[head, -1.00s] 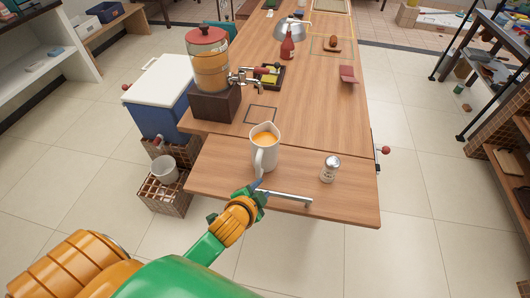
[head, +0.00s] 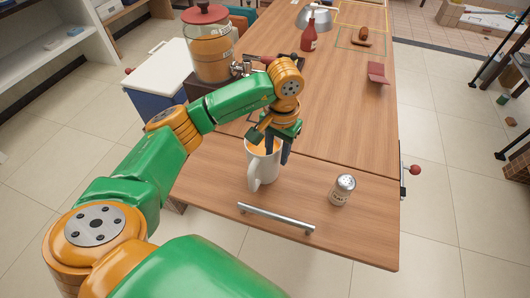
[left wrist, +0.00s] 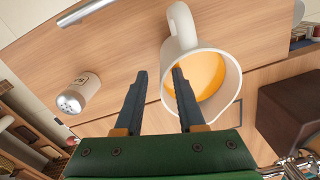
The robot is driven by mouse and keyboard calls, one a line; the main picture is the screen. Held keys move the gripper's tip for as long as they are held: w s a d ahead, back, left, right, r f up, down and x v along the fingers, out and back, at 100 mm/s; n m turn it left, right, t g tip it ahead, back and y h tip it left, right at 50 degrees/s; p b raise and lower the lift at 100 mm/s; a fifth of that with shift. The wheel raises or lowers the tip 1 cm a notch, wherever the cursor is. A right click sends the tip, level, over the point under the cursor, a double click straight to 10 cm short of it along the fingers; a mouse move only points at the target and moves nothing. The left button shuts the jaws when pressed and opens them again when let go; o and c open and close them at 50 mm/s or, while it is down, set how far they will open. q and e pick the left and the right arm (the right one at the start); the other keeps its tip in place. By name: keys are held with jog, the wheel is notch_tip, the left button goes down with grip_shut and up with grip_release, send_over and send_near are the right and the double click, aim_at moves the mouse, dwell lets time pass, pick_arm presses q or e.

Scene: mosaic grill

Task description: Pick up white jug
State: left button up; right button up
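The white jug (head: 264,172) stands upright on the front of the wooden table, holding an orange liquid, with its handle toward the front. It also shows in the left wrist view (left wrist: 181,48). My left gripper (head: 277,154) is over the right side of the jug and points down. In the left wrist view the fingers (left wrist: 159,71) are apart. One finger overlaps the jug's mouth, and the other is outside the jug. I cannot tell whether the fingers touch the wall. My right gripper is not in view.
A salt shaker (head: 342,190) stands right of the jug. A metal bar handle (head: 276,217) lies along the table's front. A drink dispenser (head: 212,60) on a dark base stands behind left. A red bottle (head: 309,35) is farther back. The table's right side is mostly clear.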

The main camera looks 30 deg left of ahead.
aim_at(274, 170)
pick_arm(q)
jog(key=f+p, duration=0.1)
jog(key=f, duration=0.1)
jog(key=f+p, duration=0.1)
jog(key=f, duration=0.1)
jog(key=f+p, duration=0.1)
jog(key=f, duration=0.1)
jog(key=shift+w+a+f, duration=0.15)
jog(key=shift+a+f, duration=0.15)
jog(key=shift+f, duration=0.3)
jog(key=shift+d, duration=0.1)
grip_shut()
dwell(0.6)
